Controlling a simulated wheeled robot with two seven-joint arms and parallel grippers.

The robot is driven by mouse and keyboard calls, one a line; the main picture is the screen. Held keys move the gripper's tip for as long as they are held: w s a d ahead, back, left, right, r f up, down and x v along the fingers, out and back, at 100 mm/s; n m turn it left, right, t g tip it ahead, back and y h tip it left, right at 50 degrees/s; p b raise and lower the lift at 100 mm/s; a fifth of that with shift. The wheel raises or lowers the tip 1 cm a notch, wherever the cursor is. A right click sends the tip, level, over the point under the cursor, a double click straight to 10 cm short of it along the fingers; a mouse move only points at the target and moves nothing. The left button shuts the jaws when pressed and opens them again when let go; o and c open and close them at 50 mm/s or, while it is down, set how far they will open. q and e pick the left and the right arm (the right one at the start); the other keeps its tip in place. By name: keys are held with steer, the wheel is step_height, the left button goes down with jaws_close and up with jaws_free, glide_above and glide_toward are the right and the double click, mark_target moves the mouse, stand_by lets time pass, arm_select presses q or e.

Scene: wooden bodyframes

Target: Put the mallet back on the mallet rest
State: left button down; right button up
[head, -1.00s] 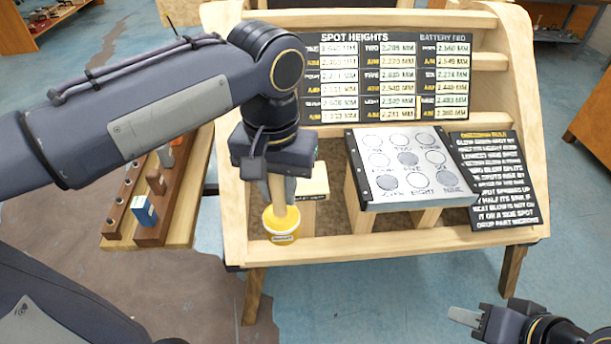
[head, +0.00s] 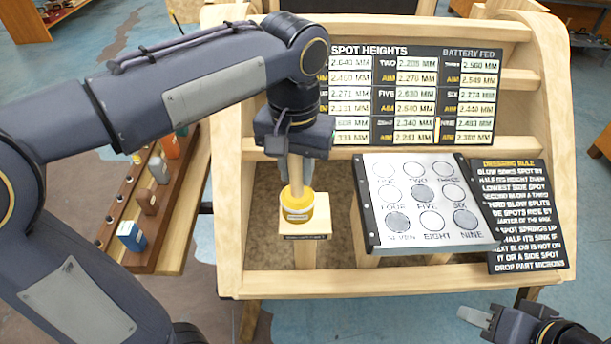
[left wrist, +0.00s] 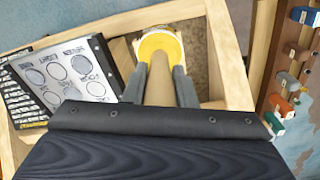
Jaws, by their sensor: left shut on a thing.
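The mallet has a pale wooden handle and a yellow head (head: 297,206). My left gripper (head: 296,165) is shut on the handle and holds the mallet upright, head down. The mallet rest (head: 305,246) is a small wooden block with a dark label on its front edge. The head is over the rest's top in the head view; I cannot tell whether it touches. In the left wrist view the yellow head (left wrist: 160,45) covers most of the rest. My right gripper (head: 478,317) is at the lower right, away from the mallet; its finger opening is unclear.
A metal plate with numbered circles (head: 425,205) stands right of the rest. A black rule board (head: 518,215) leans beside it. A spot heights chart (head: 410,95) is behind. A wooden rack (head: 165,225) with several small blocks is at the left.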

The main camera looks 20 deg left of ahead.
arm_select(q)
steer(key=w+f+p, duration=0.1)
steer(key=w+f, duration=0.7)
steer(key=f, duration=0.2)
steer(key=shift+a+f+p, duration=0.2)
steer(key=shift+a+p, duration=0.1)
steer(key=shift+a, duration=0.1)
steer(key=shift+w+f, duration=0.1)
steer(key=c, duration=1.2)
jaws_free()
steer(key=shift+f, duration=0.1)
